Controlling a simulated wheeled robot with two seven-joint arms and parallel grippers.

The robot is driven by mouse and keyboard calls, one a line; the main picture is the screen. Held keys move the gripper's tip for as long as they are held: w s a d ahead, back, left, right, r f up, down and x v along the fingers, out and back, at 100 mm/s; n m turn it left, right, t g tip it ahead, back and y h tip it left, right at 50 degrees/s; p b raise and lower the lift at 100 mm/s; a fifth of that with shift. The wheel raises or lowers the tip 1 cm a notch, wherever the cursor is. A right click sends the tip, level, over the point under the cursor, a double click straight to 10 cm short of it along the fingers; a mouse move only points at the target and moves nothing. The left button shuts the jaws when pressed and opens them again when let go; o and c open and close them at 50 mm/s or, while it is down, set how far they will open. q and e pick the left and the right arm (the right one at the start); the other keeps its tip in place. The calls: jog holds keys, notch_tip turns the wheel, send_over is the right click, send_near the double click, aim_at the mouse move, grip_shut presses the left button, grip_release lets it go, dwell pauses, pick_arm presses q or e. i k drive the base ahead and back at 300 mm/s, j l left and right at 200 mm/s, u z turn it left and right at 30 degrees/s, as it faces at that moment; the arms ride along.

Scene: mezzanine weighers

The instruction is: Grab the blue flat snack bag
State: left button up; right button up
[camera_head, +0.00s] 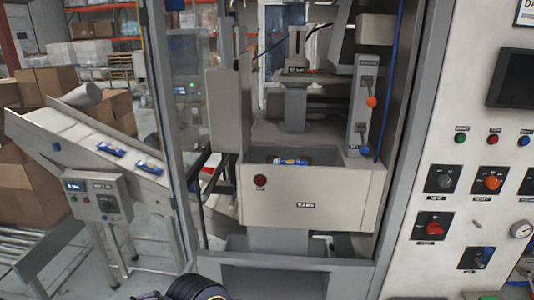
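A small blue and yellow flat bag (290,161) lies in the recessed top of the light grey machine box (312,196), behind its front wall; its lower part is hidden. A dark rounded part at the bottom edge seems to be part of my arm. No gripper fingers show, and nothing of mine touches any bag.
A grey door frame post (166,120) stands between the conveyor (80,135) and the machine opening. A control panel (470,150) with knobs and buttons fills the right side. Below the box is an open grey bin (290,275). Cardboard boxes (35,165) stand at the far left.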

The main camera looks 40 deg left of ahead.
aim_at(274, 161)
jog(key=i+u, duration=0.4)
jog(key=i+l+u, duration=0.15)
jog(key=i+u, duration=0.3)
jog(key=i+l+u, duration=0.25)
jog(key=u, duration=0.15)
